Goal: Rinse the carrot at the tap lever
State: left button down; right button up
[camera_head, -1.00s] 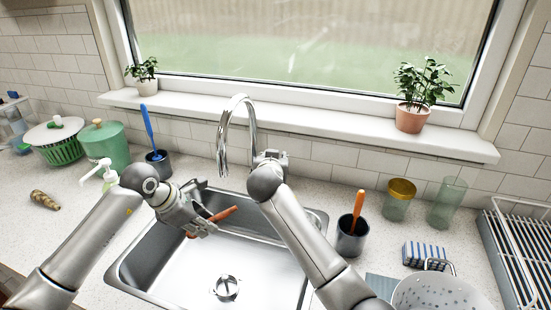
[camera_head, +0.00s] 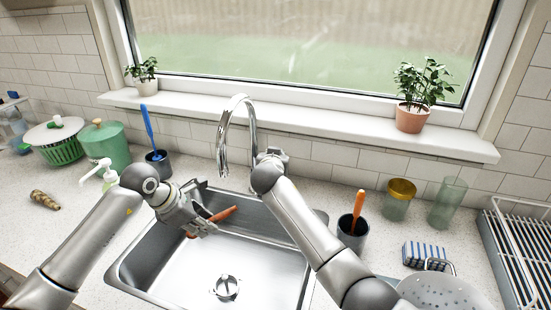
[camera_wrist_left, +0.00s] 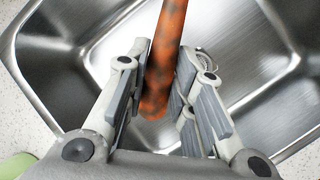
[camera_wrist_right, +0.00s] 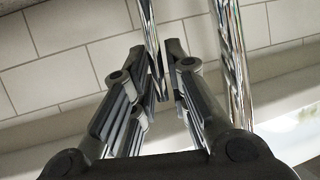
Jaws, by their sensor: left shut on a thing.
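The orange carrot (camera_head: 226,213) is held over the back left part of the steel sink (camera_head: 172,268). My left gripper (camera_head: 206,221) is shut on it. In the left wrist view, the carrot (camera_wrist_left: 168,45) has dark patches and lies between the fingers.
A dark cup with an orange-handled tool (camera_head: 353,232) stands right of the sink, near a white colander (camera_head: 445,292). A soap pump (camera_head: 105,175) and a cup with a blue brush (camera_head: 158,163) stand left. The sink floor is clear around the drain (camera_head: 227,287).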

grip_shut()
jog(key=shift+s+a+f+t, duration=0.15)
jog(key=shift+s+a+t, duration=0.1)
jog(key=shift+s+t, duration=0.4)
jog(key=o, duration=0.5)
grip_release()
jog(key=v, duration=1.2)
jog(key=shift+a, duration=0.1)
